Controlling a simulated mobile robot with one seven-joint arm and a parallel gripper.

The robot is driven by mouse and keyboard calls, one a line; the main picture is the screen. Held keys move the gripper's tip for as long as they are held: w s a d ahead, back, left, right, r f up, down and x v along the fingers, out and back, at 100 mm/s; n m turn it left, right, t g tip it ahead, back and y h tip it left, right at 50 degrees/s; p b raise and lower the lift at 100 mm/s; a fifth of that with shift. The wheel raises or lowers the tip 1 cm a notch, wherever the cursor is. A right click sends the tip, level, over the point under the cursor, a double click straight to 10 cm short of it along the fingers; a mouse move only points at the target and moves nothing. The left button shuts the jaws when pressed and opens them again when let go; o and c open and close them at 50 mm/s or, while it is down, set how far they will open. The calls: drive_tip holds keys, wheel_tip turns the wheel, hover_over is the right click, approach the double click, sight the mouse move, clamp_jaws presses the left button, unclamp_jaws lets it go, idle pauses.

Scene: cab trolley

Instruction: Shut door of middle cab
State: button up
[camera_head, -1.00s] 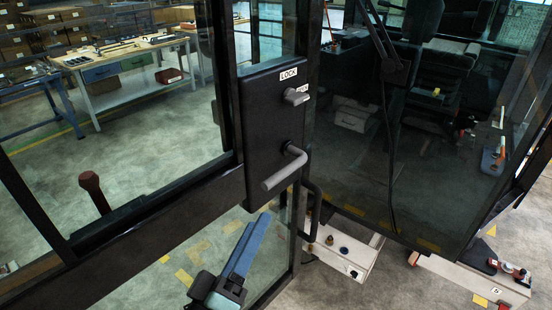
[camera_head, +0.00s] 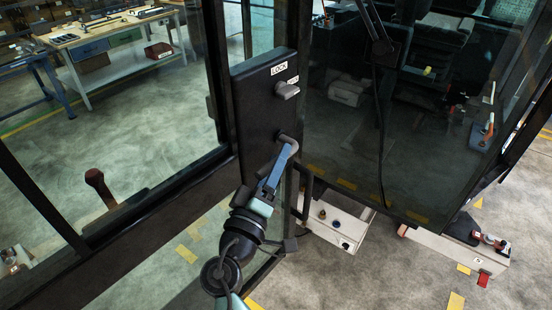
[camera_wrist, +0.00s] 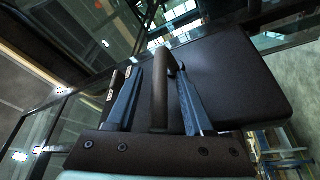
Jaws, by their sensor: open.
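The glass cab door (camera_head: 110,215) has a black frame and fills the left of the head view. Its black lock panel (camera_head: 252,125) carries a LOCK label, a small grey knob (camera_head: 287,90) and a grey lever handle (camera_head: 288,141). My gripper (camera_head: 275,172) is at the lever and hides most of it in the head view. In the wrist view the handle (camera_wrist: 160,90) stands between the two blue fingers of my open gripper (camera_wrist: 157,70), with the panel (camera_wrist: 235,75) behind. I cannot tell how wide the door stands open.
A dark glazed cab side (camera_head: 345,150) with a seat inside stands right of the door. A workbench (camera_head: 110,35) is at the back left. Grey floor lies between.

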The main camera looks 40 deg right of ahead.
clamp_jaws()
idle(1.4)
